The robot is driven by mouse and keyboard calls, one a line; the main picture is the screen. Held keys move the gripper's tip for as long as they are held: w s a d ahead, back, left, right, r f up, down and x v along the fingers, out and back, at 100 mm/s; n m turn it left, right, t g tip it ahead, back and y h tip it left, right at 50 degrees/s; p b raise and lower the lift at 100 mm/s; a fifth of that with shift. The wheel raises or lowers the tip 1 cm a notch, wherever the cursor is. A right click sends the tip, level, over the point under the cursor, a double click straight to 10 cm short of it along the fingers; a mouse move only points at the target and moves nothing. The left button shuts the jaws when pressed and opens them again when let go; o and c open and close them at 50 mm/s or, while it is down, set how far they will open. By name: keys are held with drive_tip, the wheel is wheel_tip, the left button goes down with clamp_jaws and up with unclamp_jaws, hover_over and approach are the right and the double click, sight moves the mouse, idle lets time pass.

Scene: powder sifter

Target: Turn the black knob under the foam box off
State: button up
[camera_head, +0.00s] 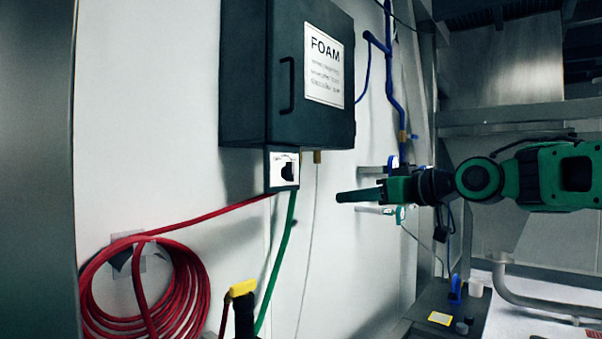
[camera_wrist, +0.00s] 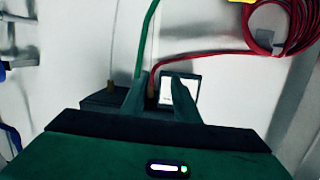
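The black knob (camera_head: 288,171) sits on the white face of a small switch box (camera_head: 270,178) under the dark foam box (camera_head: 243,85). My gripper (camera_head: 338,197) is to the right of the knob and a little lower in the head view, apart from it, with its fingers pointing left. In the wrist view my gripper (camera_wrist: 158,76) shows two fingers with a gap between them, nothing held. The switch box's white face (camera_wrist: 166,88) shows behind the right finger there. I cannot make out the knob in the wrist view.
A red hose coil (camera_head: 145,290) hangs on the wall at lower left. A green hose (camera_head: 277,262) and a thin pale line (camera_head: 309,245) run down below the boxes. A yellow-and-black handle (camera_head: 243,300) stands lower front. Blue pipes (camera_head: 391,75) rise at right.

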sight(293, 167)
drive_tip(key=a+r+n+y, duration=0.2)
drive_tip(key=a+r+y, duration=0.1)
drive_tip(key=a+r, duration=0.3)
drive_tip(key=x, duration=0.9)
drive_tip(key=shift+w+d+r, duration=0.15)
drive_tip(key=shift+w+r, duration=0.05)
drive_tip(key=shift+c, duration=0.3)
